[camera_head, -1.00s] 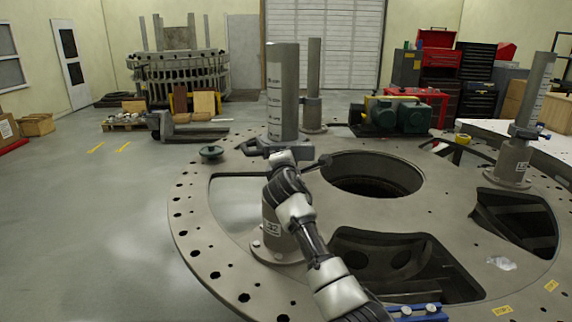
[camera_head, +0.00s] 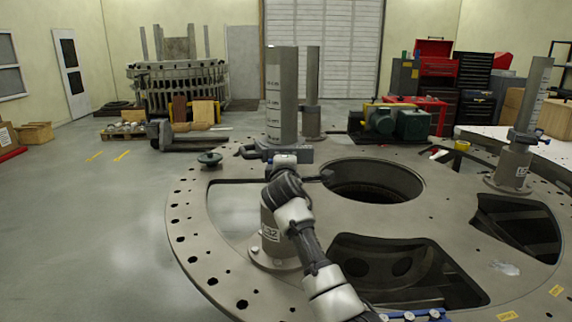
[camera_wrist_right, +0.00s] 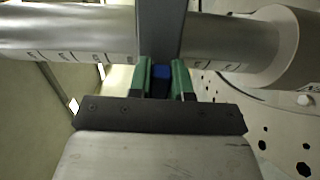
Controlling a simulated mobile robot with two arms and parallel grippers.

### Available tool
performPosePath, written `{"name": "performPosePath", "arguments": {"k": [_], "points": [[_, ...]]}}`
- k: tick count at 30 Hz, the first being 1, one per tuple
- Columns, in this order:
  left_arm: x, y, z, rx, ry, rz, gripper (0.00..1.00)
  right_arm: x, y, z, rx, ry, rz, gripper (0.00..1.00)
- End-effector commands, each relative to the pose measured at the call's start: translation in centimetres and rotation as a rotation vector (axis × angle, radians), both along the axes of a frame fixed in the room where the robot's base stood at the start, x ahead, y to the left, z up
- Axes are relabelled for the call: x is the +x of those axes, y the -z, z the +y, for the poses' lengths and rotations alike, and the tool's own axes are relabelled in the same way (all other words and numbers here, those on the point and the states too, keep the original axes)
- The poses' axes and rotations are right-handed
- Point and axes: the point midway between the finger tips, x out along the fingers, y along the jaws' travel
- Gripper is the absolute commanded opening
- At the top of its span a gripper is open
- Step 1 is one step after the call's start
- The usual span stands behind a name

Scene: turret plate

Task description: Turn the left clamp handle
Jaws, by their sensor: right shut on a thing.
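The left clamp (camera_head: 303,154) is a dark grey bar across the thick grey post (camera_head: 281,95) at the left of the turret plate. In the right wrist view, the clamp bar (camera_wrist_right: 160,25) crosses in front of the post (camera_wrist_right: 70,32). My right gripper (camera_head: 285,160) is at the near side of the clamp. Its green fingers (camera_wrist_right: 165,80) are shut on a small blue piece (camera_wrist_right: 161,82) at the bar's near end, which looks like the clamp handle. In the head view my wrist hides the handle. My left gripper is not in view.
The round turret plate (camera_head: 226,264) has large openings and a ring of holes. A second post (camera_head: 312,92) stands behind, and a third (camera_head: 528,98) at the right has its own clamp. A dark green motor (camera_head: 412,124) lies beyond. Open floor lies at the left.

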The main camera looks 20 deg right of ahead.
Motion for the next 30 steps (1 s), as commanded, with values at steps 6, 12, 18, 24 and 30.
{"name": "performPosePath", "arguments": {"k": [6, 12, 18, 24, 30], "points": [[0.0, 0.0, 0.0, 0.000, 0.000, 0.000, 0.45, 0.0, 0.0, 0.0, 0.004, 0.000, -0.001, 0.33], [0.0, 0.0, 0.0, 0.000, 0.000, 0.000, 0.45, 0.0, 0.0, 0.0, 0.002, 0.000, -0.001, 0.45], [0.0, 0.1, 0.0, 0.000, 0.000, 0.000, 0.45, -0.2, 0.0, 0.1, 0.001, 0.000, -0.001, 0.45], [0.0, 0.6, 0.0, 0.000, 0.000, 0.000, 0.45, -2.1, 0.2, 0.8, 0.001, -0.001, -0.004, 0.45], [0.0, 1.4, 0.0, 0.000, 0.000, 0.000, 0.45, -5.5, 0.3, 2.0, 0.003, -0.002, -0.002, 0.45]]}}
